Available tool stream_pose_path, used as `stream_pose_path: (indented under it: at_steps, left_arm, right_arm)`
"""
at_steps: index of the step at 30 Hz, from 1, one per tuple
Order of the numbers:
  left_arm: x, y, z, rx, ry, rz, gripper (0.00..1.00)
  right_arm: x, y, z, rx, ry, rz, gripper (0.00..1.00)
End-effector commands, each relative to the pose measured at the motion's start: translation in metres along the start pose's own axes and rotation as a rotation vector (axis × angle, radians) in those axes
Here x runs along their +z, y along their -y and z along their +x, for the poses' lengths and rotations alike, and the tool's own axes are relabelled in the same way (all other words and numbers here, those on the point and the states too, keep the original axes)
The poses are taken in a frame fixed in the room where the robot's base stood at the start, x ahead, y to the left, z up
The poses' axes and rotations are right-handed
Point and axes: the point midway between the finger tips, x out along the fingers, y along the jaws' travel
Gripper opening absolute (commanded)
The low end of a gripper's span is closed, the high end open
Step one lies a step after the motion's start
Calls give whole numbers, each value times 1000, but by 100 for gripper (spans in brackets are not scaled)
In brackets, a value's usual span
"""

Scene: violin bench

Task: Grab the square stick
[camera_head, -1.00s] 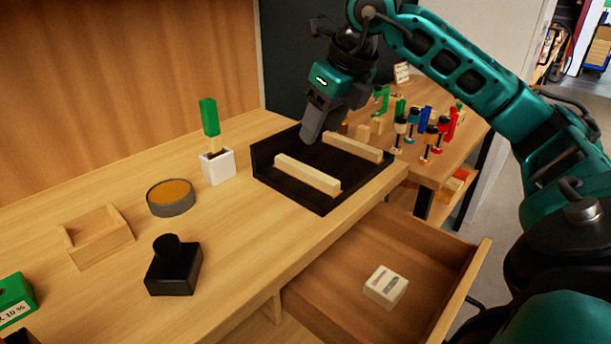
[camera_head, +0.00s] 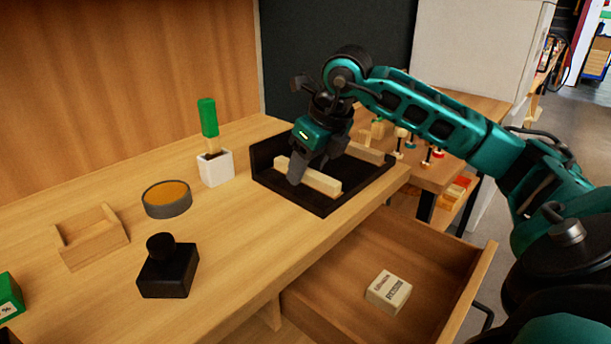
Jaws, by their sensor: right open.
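Two pale wooden square sticks lie in a black tray (camera_head: 268,180) on the bench. The nearer stick (camera_head: 324,184) lies along the tray's front part. The farther stick (camera_head: 366,153) lies toward the back right and is partly hidden by my arm. My right gripper (camera_head: 304,178) is open, pointing down at the nearer stick near its left-middle part. One finger shows in front of the stick. The other finger is mostly hidden, and I cannot tell whether either touches the stick. My left gripper is not in view.
A white cup (camera_head: 217,169) with a green-handled tool stands left of the tray. A round tin (camera_head: 167,199), a wooden holder (camera_head: 92,238) and a black stamp-like object (camera_head: 168,268) are farther left. An open drawer (camera_head: 345,290) below holds a small pale box (camera_head: 388,291).

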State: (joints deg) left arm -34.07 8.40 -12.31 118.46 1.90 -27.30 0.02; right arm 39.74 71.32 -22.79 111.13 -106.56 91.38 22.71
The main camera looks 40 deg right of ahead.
Motion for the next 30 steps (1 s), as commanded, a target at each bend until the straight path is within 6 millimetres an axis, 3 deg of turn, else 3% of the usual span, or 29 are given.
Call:
stream_pose_path:
  at_steps: [2, 17, 30]
  left_arm:
    - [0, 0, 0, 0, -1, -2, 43]
    - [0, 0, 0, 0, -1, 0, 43]
    - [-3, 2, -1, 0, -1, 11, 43]
  right_arm:
    - [0, 0, 0, 0, 0, 0, 49]
    - [0, 0, -1, -1, 0, 1, 2]
    - [2, 0, -6, 0, 1, 1, 0]
